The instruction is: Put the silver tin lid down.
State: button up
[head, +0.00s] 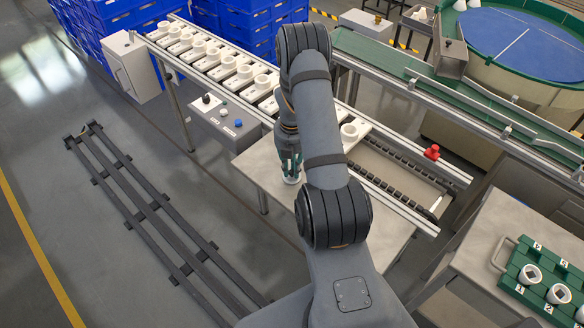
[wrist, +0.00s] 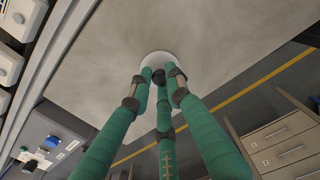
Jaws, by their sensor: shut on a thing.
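The silver tin lid (wrist: 158,57) is a pale round disc at the fingertips of my gripper (wrist: 160,78) in the wrist view. My gripper's green fingers are shut on it and hide part of it. In the head view the lid (head: 291,181) shows as a small pale disc below my gripper (head: 290,168), over the grey table top (head: 262,168). I cannot tell whether the lid touches the table top or is just above it.
A conveyor with several white sockets on plates (head: 240,75) runs behind the table. A control box with buttons (head: 222,120) hangs at its front. A red button (head: 432,152) sits on the rail. A green rack (head: 545,285) stands at right. Bare table surrounds the lid.

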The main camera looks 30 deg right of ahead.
aim_at(292, 171)
jog(key=shift+f, duration=0.25)
jog(key=o, duration=0.8)
jog(key=shift+r, duration=0.1)
notch_tip(292, 171, up, 12)
jog(key=shift+r+b, duration=0.15)
jog(key=shift+b, duration=0.5)
